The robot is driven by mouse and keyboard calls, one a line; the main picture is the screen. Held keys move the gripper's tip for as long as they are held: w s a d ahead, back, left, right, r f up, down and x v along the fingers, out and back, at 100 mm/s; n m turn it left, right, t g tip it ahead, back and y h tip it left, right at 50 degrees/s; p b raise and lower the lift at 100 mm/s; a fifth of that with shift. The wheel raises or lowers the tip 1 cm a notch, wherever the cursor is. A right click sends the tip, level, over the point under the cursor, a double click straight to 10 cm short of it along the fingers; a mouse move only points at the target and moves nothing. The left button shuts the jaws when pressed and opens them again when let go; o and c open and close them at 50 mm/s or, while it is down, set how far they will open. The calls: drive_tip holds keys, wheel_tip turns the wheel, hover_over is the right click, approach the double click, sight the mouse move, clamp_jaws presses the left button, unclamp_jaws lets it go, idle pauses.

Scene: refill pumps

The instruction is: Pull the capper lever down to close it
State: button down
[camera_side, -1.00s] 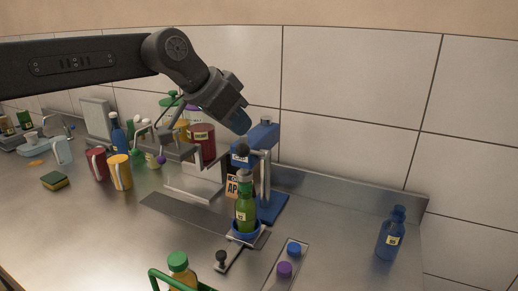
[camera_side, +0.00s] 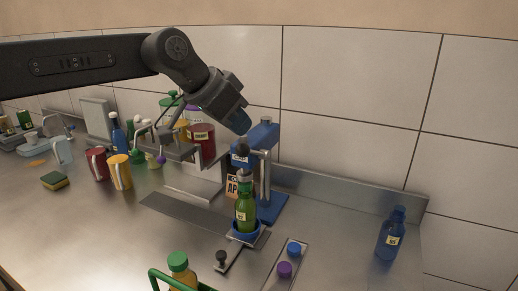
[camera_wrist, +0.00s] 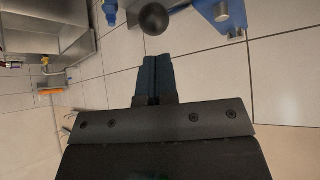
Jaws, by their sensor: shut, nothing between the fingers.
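A green bottle (camera_side: 245,210) stands upright in the capper's blue holder (camera_side: 245,236), below the knob. My gripper (camera_side: 241,122) is shut and empty, with its fingertips above the knob in the side view. In the wrist view the shut blue fingers (camera_wrist: 156,60) point at the knob (camera_wrist: 155,19), with a gap in the picture between them. Part of the blue stand (camera_wrist: 218,12) shows beside it. Whether fingers and knob are exactly aligned in depth is unclear.
A second black knob (camera_side: 221,256) on a slide sits before the bottle. A tray with blue and purple caps (camera_side: 284,269) lies to its right. A blue bottle (camera_side: 391,236) stands far right. A green-rimmed crate (camera_side: 157,280) is at the front. Mugs and jars crowd the left.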

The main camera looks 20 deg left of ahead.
sight(241, 146)
drive_tip(key=shift+f, duration=0.1)
idle(0.3)
drive_tip(key=shift+f, duration=0.75)
drive_tip(key=shift+f, duration=0.1)
drive_tip(key=shift+s+f, duration=0.35)
drive_tip(key=shift+f, duration=0.55)
